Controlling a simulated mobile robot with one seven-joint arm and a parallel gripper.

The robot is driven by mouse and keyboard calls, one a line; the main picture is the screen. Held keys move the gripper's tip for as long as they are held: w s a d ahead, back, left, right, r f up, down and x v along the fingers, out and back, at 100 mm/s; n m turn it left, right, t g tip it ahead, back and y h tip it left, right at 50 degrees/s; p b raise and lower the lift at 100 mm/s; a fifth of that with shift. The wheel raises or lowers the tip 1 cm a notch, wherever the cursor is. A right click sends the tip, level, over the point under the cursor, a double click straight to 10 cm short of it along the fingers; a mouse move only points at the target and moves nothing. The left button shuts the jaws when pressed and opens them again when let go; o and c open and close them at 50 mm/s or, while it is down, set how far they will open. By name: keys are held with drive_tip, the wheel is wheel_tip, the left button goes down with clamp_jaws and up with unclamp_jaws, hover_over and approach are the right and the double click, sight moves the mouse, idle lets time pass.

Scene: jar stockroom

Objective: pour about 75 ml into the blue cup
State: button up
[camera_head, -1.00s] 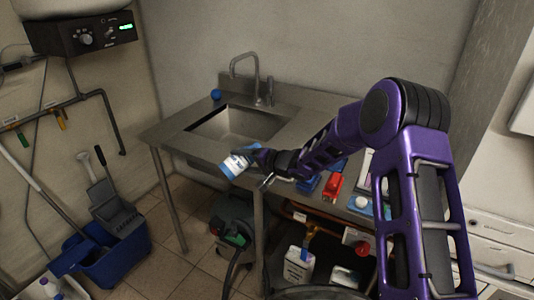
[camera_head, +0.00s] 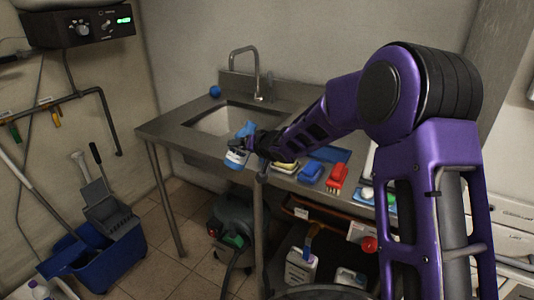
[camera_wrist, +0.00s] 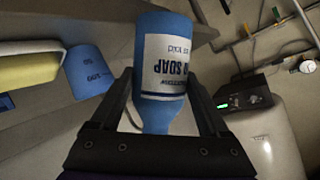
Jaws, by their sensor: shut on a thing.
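My gripper (camera_head: 250,147) is shut on a blue soap bottle (camera_head: 237,157) with a white label, held beyond the counter's front edge. In the wrist view my gripper's fingers (camera_wrist: 160,88) lie on either side of the bottle (camera_wrist: 166,60). That view is upside down, and the bottle's narrower blue end lies toward my gripper. A blue cup (camera_wrist: 90,75) with dark print shows left of the bottle there, apart from it; its inside is hidden. In the head view, a blue shape rises above my gripper; I cannot tell whether it is cup or bottle top.
The steel counter (camera_head: 165,130) holds a sink (camera_head: 225,120), a blue ball (camera_head: 215,91), a yellow sponge (camera_wrist: 25,70), a blue brush (camera_head: 311,172) and a red brush (camera_head: 338,177). A blue mop bucket (camera_head: 95,262) stands left on the floor.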

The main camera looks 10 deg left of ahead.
drive_tip(key=shift+s+a+f+n+b, duration=0.2)
drive_tip(key=shift+a+n+b, duration=0.1)
drive_tip(key=shift+b, duration=0.55)
drive_tip(key=shift+r+h, duration=0.3)
drive_tip(key=shift+s+a+f+n+t+h, duration=0.15)
drive_tip(key=shift+n+t+h, duration=0.1)
drive_tip(key=shift+n+t, duration=0.2)
drive_tip(key=shift+a+n+t+h, duration=0.15)
drive_tip(key=shift+n+t+h, duration=0.15)
drive_tip(key=shift+n, duration=0.25)
drive_tip(key=shift+f+n+t+h, duration=0.15)
drive_tip(key=shift+n+t+h, duration=0.1)
drive_tip(key=shift+n+t, duration=0.25)
